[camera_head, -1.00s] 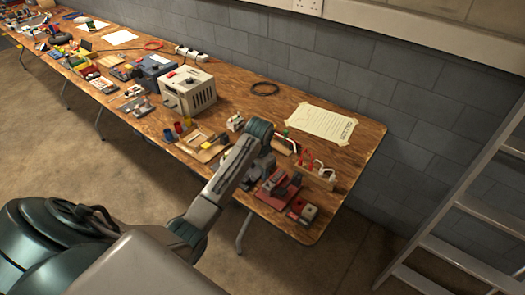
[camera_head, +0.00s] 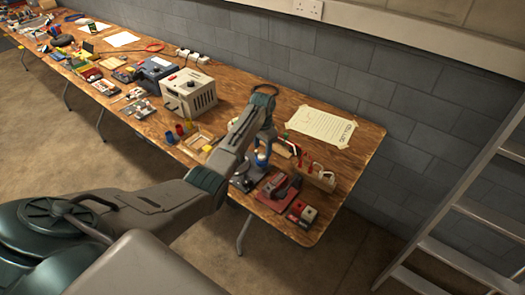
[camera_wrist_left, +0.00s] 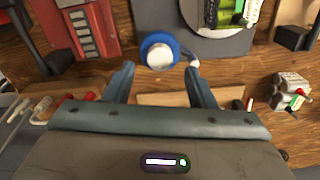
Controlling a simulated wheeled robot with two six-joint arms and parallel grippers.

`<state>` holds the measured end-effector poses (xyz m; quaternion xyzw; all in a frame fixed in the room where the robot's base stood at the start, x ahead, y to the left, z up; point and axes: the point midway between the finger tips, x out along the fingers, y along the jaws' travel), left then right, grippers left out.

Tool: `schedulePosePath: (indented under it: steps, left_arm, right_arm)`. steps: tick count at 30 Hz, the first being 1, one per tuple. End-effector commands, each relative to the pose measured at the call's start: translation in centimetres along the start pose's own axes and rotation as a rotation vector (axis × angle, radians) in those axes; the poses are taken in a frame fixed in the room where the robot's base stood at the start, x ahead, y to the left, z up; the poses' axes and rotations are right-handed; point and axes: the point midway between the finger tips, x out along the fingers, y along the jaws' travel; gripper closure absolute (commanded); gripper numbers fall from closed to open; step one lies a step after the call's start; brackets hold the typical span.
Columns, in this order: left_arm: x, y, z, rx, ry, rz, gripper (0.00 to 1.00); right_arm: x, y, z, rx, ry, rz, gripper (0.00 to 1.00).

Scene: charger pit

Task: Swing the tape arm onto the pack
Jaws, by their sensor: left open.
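In the left wrist view, a blue roll with a white centre (camera_wrist_left: 158,51), which looks like the tape on its arm, sits just beyond my left gripper (camera_wrist_left: 160,72). The gripper is open, with its fingertips apart on either side below the roll and nothing between them. Green cells (camera_wrist_left: 229,10), which look like the pack, sit on a pale disc over a grey plate (camera_wrist_left: 238,44), right of the roll and cut by the top edge. In the head view, my left gripper (camera_head: 265,142) hangs over the blue roll (camera_head: 261,159); my arm hides the pack. My right gripper is not in view.
A red device (camera_head: 279,190) stands close to the right of the fixture, near the table's front corner. A beige power box (camera_head: 188,93) stands left. A paper sheet (camera_head: 321,125) lies at the back. A ladder (camera_head: 455,210) stands at right.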

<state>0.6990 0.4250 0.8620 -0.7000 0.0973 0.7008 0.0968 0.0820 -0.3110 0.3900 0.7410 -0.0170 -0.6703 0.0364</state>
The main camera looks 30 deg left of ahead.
Motion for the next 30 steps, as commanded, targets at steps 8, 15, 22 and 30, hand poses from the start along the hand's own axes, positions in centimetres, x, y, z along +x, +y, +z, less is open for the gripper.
schedulePosePath:
  steps: [8, 15, 22, 30]
  left_arm:
    - [3.0, 0.1, 0.0, 0.000, -0.001, 0.001, 0.50]
    - [3.2, 0.0, 0.0, 0.000, 0.002, -0.001, 0.50]
    - [3.2, 0.0, 0.0, 0.000, 0.001, -0.001, 0.81]
    - [3.2, 0.0, 0.0, -0.008, 0.001, 0.000, 0.94]
  right_arm:
    - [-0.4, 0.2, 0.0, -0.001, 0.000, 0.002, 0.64]
    - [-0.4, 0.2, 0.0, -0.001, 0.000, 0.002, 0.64]
    - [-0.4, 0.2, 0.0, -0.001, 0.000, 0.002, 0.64]
    - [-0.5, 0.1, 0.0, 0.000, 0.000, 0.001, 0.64]
